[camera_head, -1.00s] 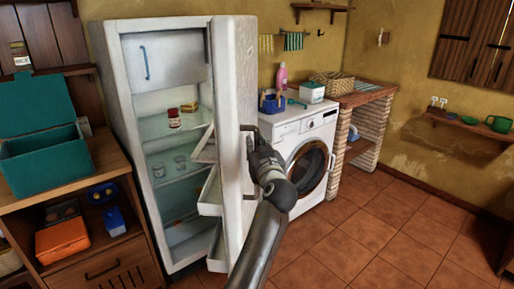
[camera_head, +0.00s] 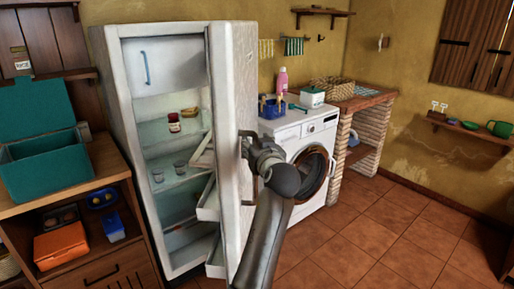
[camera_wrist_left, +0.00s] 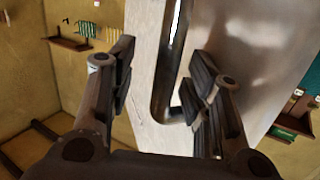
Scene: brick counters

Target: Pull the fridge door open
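The white fridge (camera_head: 125,90) stands at the left with its door (camera_head: 232,90) swung well open, so shelves and door bins show. My left gripper (camera_head: 247,145) is at the door's handle, on the outer side near the free edge. In the left wrist view the metal handle (camera_wrist_left: 167,85) runs between the two spread fingers of the left gripper (camera_wrist_left: 160,90). The right finger is close to the handle's lower bend; whether it touches, I cannot tell. A gap shows between the left finger and the handle. My right gripper is not in view.
A washing machine (camera_head: 302,140) stands just right of the door. A wooden cabinet with a teal box (camera_head: 45,170) stands left of the fridge. Inside the fridge are a red jar (camera_head: 174,123) and glasses (camera_head: 158,175). The tiled floor (camera_head: 370,230) at the right is clear.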

